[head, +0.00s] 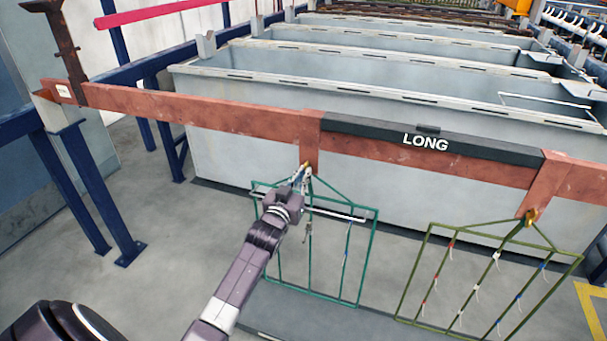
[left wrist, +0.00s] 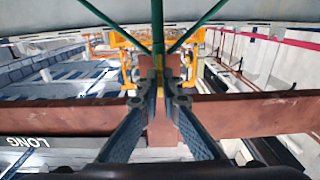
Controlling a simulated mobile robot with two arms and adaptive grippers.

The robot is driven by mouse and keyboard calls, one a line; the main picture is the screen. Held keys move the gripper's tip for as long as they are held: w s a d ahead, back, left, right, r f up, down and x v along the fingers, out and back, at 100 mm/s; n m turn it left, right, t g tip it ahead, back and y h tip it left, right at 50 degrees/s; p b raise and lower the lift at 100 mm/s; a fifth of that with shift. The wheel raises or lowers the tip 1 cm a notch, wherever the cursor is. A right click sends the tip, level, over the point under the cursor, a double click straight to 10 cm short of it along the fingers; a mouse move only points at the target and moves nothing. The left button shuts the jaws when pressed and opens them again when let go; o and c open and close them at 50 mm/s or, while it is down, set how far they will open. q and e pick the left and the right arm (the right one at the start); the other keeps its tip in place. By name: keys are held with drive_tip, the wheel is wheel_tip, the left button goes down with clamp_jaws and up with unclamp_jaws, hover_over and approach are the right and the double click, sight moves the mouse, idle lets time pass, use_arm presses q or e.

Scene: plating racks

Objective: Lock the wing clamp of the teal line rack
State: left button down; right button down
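The teal line rack (head: 368,262) hangs from the copper-red bar by a hook under a bracket (head: 310,128). Its small brass-coloured clamp (head: 305,166) is at the hook, partly hidden by my gripper. My left gripper (head: 301,180) is at the top of the teal rack, just below the bracket. In the left wrist view, my left gripper (left wrist: 160,88) has its two fingers apart, with the copper bracket showing between them. The teal rods (left wrist: 157,30) meet just above the fingertips there. I cannot tell whether the fingers touch the clamp. My right gripper is not in view.
The copper-red bar (head: 200,108) spans the view and carries a dark block marked LONG (head: 430,145). An olive rack (head: 408,270) with several small clips hangs at the right. Grey tanks (head: 380,100) stand close behind. A blue post (head: 85,180) is at the left.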

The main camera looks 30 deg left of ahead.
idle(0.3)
use_arm(q)
drive_tip(key=c, duration=2.2)
unclamp_jaws()
drive_tip(key=shift+o, duration=0.2)
drive_tip(key=v, duration=1.2)
drive_tip(key=shift+f, duration=0.1)
